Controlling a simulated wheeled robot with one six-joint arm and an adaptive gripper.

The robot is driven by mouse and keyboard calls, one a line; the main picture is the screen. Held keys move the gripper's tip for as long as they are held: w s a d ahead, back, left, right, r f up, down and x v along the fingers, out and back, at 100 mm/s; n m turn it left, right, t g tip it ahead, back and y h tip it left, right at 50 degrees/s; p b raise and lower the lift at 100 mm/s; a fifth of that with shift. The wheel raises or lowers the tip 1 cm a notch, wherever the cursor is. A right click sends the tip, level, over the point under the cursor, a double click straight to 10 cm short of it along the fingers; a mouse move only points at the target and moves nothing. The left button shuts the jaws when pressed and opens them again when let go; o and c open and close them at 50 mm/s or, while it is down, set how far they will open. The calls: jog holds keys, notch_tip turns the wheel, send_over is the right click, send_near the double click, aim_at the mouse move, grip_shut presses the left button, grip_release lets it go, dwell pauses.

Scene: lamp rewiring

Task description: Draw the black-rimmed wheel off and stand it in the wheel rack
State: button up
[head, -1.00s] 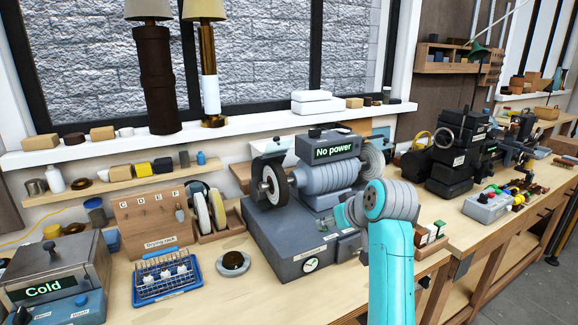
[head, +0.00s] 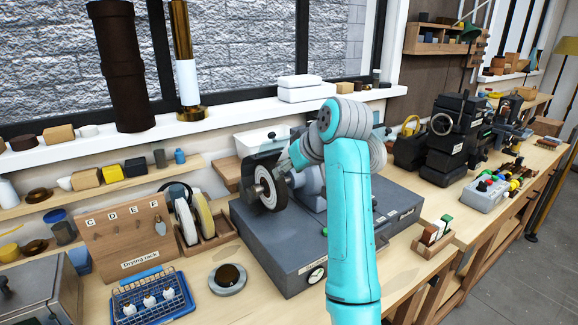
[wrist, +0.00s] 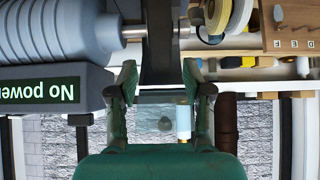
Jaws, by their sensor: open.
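The black-rimmed wheel (head: 263,184) sits upright on the left spindle of the grey bench grinder (head: 290,240). In the wrist view, which is upside down, the wheel (wrist: 160,45) shows edge-on as a dark band. My gripper (wrist: 158,64) is open, with one green finger on each side of that band; I see no clear contact. In the head view my gripper (head: 291,160) is at the wheel's upper right, partly hidden by my arm. The wooden wheel rack (head: 222,237) stands left of the grinder and holds pale wheels (head: 203,214).
A pegboard (head: 128,235) labelled "Drying rack", a blue basket (head: 152,303) and a round dark-topped dish (head: 228,279) stand on the bench left of the grinder. A shelf (head: 100,190) and windowsill run behind. The "No power" display (wrist: 45,92) shows beside my gripper in the wrist view.

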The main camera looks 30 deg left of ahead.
jog(key=shift+x, duration=3.65)
jog(key=c, duration=0.9)
